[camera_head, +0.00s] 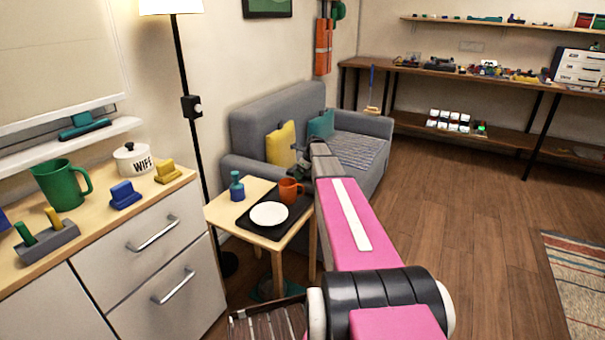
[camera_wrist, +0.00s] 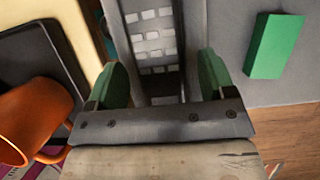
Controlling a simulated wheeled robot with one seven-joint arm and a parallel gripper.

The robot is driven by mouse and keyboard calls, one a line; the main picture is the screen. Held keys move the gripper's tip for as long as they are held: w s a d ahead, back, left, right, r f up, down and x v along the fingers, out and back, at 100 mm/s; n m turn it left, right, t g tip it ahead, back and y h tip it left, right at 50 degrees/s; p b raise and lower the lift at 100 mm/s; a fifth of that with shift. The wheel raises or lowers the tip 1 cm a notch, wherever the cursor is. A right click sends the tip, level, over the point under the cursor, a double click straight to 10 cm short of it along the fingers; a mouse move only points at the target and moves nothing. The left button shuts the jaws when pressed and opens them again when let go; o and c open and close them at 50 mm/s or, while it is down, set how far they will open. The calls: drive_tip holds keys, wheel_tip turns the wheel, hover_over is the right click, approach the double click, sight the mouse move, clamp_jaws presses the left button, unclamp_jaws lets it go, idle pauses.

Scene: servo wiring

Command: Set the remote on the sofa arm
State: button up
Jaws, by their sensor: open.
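The remote (camera_wrist: 152,42), dark with rows of pale buttons, shows in the wrist view between my fingers. It appears to lie lengthwise on the narrow grey sofa arm (camera_wrist: 194,30), beside the table edge. My gripper (camera_wrist: 163,82) is open, with one green-padded finger on each side of the remote and gaps visible. The near end of the remote is hidden behind the gripper body. In the head view my arm reaches to the near end of the grey sofa (camera_head: 268,103), and my arm hides the remote there.
A side table (camera_head: 226,212) stands left of the sofa arm with a dark tray, white plate (camera_head: 269,214), orange mug (camera_head: 290,190) and blue bottle (camera_head: 236,187). A green block (camera_wrist: 273,47) lies on grey sofa fabric right of my gripper.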

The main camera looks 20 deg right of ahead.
drive_tip(key=v, duration=1.2)
drive_tip(key=shift+r, duration=0.1)
